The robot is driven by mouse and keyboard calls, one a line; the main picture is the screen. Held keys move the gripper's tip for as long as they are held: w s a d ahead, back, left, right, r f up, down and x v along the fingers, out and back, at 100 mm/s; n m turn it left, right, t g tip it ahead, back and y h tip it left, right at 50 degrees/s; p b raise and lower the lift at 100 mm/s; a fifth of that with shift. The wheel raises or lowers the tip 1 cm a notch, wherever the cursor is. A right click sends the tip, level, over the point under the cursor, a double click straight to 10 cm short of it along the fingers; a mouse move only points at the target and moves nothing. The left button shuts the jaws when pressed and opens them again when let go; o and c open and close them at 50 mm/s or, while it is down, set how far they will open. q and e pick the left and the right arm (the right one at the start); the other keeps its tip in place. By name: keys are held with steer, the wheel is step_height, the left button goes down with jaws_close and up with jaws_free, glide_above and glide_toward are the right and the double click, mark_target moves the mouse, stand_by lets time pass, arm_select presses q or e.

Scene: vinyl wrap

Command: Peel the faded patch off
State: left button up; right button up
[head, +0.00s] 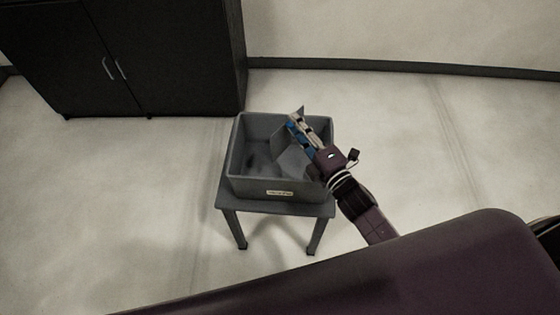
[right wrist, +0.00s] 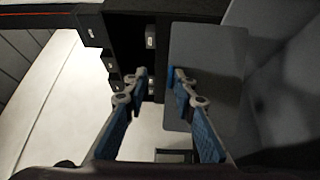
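A flat grey sheet (head: 292,162), which looks like the peeled patch, is tilted at the right side of the open grey bin (head: 240,150). My right gripper (head: 294,122) reaches over the bin's right side, in front of the sheet and covering part of it. In the right wrist view the blue-padded fingers (right wrist: 160,82) stand apart with a clear gap between them. The sheet (right wrist: 215,70) shows there as a plain grey panel behind the right finger; I cannot tell whether it touches that finger. My left gripper is not in view.
The bin has a small pale label (head: 280,192) on its front and stands on a small grey table (head: 270,208). A black two-door cabinet (head: 160,60) stands behind to the left. Pale floor around the table is clear. A large dark purple surface fills the lower right of the head view.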

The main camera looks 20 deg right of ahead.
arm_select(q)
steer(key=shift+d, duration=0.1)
arm_select(e)
steer(key=v, duration=1.2)
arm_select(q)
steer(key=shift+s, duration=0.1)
arm_select(e)
steer(key=shift+s, duration=0.1)
